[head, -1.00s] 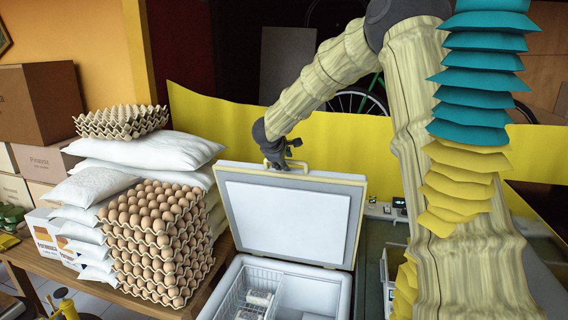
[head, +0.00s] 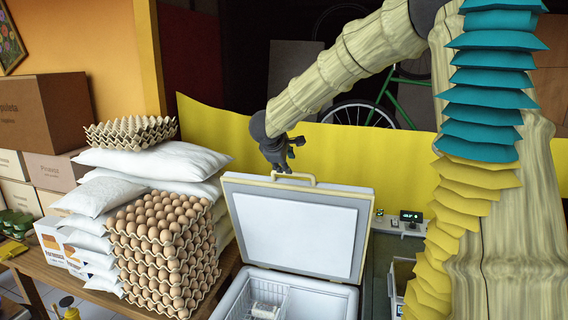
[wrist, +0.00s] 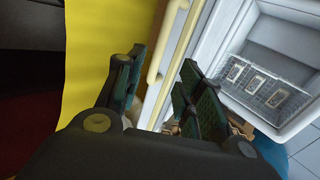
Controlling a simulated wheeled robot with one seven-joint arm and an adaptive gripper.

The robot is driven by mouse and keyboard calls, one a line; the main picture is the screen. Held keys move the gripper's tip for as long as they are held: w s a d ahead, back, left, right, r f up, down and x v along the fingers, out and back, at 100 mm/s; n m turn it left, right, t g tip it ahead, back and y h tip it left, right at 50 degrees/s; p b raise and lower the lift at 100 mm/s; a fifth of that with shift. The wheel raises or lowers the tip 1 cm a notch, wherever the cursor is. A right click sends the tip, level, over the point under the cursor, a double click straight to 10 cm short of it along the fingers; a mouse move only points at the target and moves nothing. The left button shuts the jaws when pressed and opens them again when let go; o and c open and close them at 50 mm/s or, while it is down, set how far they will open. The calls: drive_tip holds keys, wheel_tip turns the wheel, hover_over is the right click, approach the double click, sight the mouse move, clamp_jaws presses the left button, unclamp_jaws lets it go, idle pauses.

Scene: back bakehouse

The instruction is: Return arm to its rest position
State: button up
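My gripper (head: 280,160) is at the end of my raised arm, by the upper edge of the open freezer lid (head: 297,228). In the wrist view its two dark green fingers (wrist: 163,72) stand apart with nothing held between them. The pale yellow lid handle (head: 295,178) is just below and to the right of the gripper in the head view. The handle also shows in the wrist view (wrist: 167,55), beyond the fingers. I cannot tell whether the fingertips touch it. The lid stands upright above the white chest (head: 318,290).
A wire basket (head: 265,302) with packets sits in the chest. Left of it, a wooden table (head: 105,301) holds stacked egg trays (head: 165,245) and white sacks (head: 155,160). A yellow sheet (head: 385,160) stands behind the lid. A small display (head: 411,217) is at right.

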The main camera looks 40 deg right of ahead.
drive_tip(key=s+a+f+m, duration=0.1)
drive_tip(key=s+a+f, duration=0.3)
drive_tip(key=f, duration=0.8)
drive_tip(key=s+a+f+m+y, duration=0.1)
drive_tip(key=s+a+f, duration=0.3)
drive_tip(key=f, duration=0.9)
drive_tip(key=s+a+f, duration=0.2)
drive_tip(key=a+f, duration=0.4)
drive_tip(key=f, duration=0.6)
drive_tip(key=s+a+f+m+g+y, duration=0.1)
drive_tip(key=s+a+f+y, duration=0.1)
drive_tip(key=s+a+f, duration=0.5)
drive_tip(key=s+a+f+m+g+y, duration=0.1)
drive_tip(key=s+a+f+m+y, duration=0.15)
drive_tip(key=s+f, duration=0.85)
drive_tip(key=s+a+f+m+g+y, duration=0.15)
drive_tip(key=s+a, duration=0.25)
drive_tip(key=s, duration=0.8)
drive_tip(key=s+a+f+m+g+y, duration=0.1)
drive_tip(key=s+a+f+g, duration=0.3)
drive_tip(key=s, duration=0.7)
wheel_tip(320, 180, down, 14)
drive_tip(key=t+b, duration=0.1)
drive_tip(key=b, duration=1.4)
drive_tip(key=shift+a, duration=0.35)
drive_tip(key=shift+w+t, duration=0.1)
drive_tip(key=shift+t, duration=0.15)
drive_tip(key=shift+w+a, duration=0.1)
